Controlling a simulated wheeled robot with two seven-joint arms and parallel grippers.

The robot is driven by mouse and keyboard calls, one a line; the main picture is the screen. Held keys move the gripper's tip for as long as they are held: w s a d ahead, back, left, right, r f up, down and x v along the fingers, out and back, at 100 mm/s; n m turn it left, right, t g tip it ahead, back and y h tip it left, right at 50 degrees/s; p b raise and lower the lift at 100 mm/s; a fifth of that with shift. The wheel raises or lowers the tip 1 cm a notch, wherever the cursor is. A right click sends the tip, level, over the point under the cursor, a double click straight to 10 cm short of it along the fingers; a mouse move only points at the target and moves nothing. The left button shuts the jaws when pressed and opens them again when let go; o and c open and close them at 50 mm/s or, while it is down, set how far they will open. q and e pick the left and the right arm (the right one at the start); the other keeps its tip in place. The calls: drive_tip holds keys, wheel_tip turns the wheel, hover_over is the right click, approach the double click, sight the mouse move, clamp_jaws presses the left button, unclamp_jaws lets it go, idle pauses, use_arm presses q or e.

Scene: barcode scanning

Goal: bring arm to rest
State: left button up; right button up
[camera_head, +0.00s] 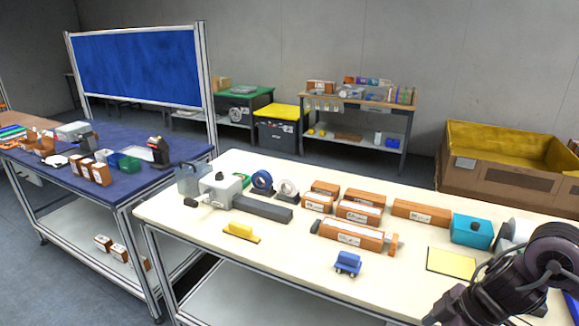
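One dark arm of mine (505,285) shows at the lower right corner, over the right end of the white table (290,262). It comes in from the right, so I take it as my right arm. Its lower end runs to the bottom edge. I cannot make out its fingertips or whether the gripper is open or shut. My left arm and gripper are not in view. On the table are several orange-brown boxes (349,237) with white labels, a teal box (471,231), a small blue object (347,263) and a yellow block (240,230).
A grey device (221,190) and tape rolls (262,181) stand at the table's far left. A yellow pad (451,263) lies beside my arm. A blue-topped table (119,183) with small items stands left. The white table's front middle is clear.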

drive_tip(key=w+a+f+m+t+y, duration=0.3)
drive_tip(key=w+a+f+y, duration=0.15)
drive_tip(key=w+f, duration=0.8)
drive_tip(key=s+d+f+m+t+h, duration=0.1)
drive_tip(key=s+f+m, duration=0.1)
drive_tip(key=f, duration=0.7)
drive_tip(key=s+d+f+m+t+h, duration=0.1)
drive_tip(key=s+f+m+h, duration=0.1)
drive_tip(key=f, duration=0.8)
drive_tip(key=s+d+f+m+g+h, duration=0.2)
drive_tip(key=s+f+m+h, duration=0.15)
drive_tip(key=s+f, duration=1.45)
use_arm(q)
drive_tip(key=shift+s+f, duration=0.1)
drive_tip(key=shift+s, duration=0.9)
use_arm(e)
drive_tip(key=s+a+f+g+h, duration=0.1)
drive_tip(key=s+f, duration=0.3)
drive_tip(key=s, duration=0.7)
drive_tip(key=s+a+f+g+h, duration=0.1)
drive_tip(key=s+f+g, duration=0.2)
drive_tip(key=s, duration=0.9)
drive_tip(key=shift+s+a+f, duration=0.15)
drive_tip(key=shift+a+f, duration=0.05)
drive_tip(key=shift+f, duration=0.3)
